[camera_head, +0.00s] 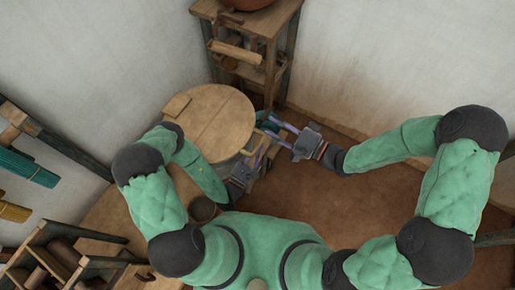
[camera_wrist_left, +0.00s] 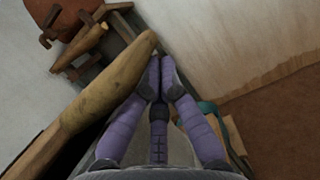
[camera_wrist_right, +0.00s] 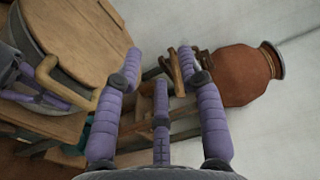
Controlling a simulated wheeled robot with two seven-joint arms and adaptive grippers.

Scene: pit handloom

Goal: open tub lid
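The tub (camera_wrist_right: 28,55) has a round two-plank wooden lid (camera_head: 208,118) lying flat on it. The lid also shows in the right wrist view (camera_wrist_right: 80,35), where a tan curved handle (camera_wrist_right: 62,85) stands at the tub's side. My left gripper (camera_head: 262,143) is low beside the tub's right side, near the handle. In the left wrist view its fingertips (camera_wrist_left: 161,68) are together with nothing visible between them, beside a large wooden piece that I cannot identify surely. My right gripper (camera_head: 277,124) is open and empty to the right of the tub; its spread fingers show in its wrist view (camera_wrist_right: 160,58).
A wooden shelf rack (camera_head: 262,25) with a clay pot (camera_wrist_right: 240,75) stands behind the tub, against the corner walls. A small dark cup (camera_head: 202,209) is at the tub's lower left. The brown floor (camera_head: 315,190) to the right is clear.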

